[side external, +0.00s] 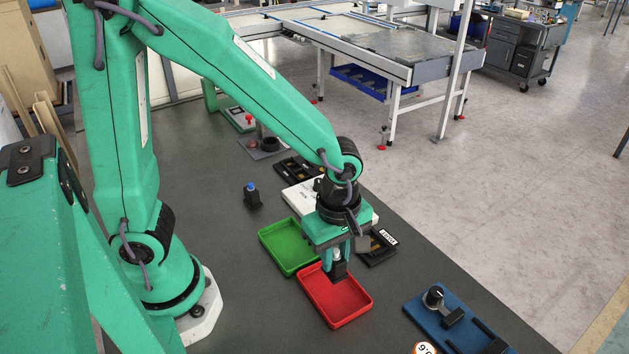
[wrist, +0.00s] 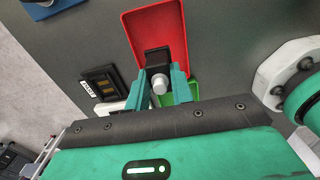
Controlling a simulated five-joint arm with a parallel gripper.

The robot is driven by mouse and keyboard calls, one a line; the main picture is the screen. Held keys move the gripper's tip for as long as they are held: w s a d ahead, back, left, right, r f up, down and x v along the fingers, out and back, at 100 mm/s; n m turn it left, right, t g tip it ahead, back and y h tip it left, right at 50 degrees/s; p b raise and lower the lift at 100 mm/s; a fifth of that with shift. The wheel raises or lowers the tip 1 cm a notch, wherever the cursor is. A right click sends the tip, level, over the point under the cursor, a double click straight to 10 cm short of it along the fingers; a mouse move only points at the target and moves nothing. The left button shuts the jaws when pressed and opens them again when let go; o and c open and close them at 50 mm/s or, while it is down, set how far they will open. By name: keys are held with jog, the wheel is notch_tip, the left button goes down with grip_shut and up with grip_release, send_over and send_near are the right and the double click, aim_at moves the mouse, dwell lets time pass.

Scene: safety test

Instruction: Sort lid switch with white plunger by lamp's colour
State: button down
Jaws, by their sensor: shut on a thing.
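My gripper (side external: 337,258) is shut on the lid switch, a black block (side external: 338,271) with a white plunger on top. The switch is upright over the back part of the red tray (side external: 352,318); I cannot tell whether it touches the tray floor. In the wrist view the white plunger (wrist: 160,84) shows between the two green fingers (wrist: 162,92), with the black body (wrist: 157,57) against the red tray (wrist: 176,22). The green tray (side external: 276,246) lies beside the red one and looks empty. I cannot make out a lit sorting lamp.
A white box (side external: 299,199) stands behind my gripper, partly hidden. A black labelled holder (side external: 380,246) lies right of it. A blue fixture board (side external: 450,322) lies at the right. Bare dark bench lies around the trays.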

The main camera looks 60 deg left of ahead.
aim_at(334, 275)
jog(key=shift+f, duration=2.15)
jog(key=shift+f, duration=0.95)
dwell(1.1)
jog(key=c, duration=1.1)
grip_release()
jog(key=shift+c, duration=0.2)
jog(key=shift+r, duration=0.15)
jog(key=shift+r, duration=3.35)
jog(key=shift+r, duration=0.15)
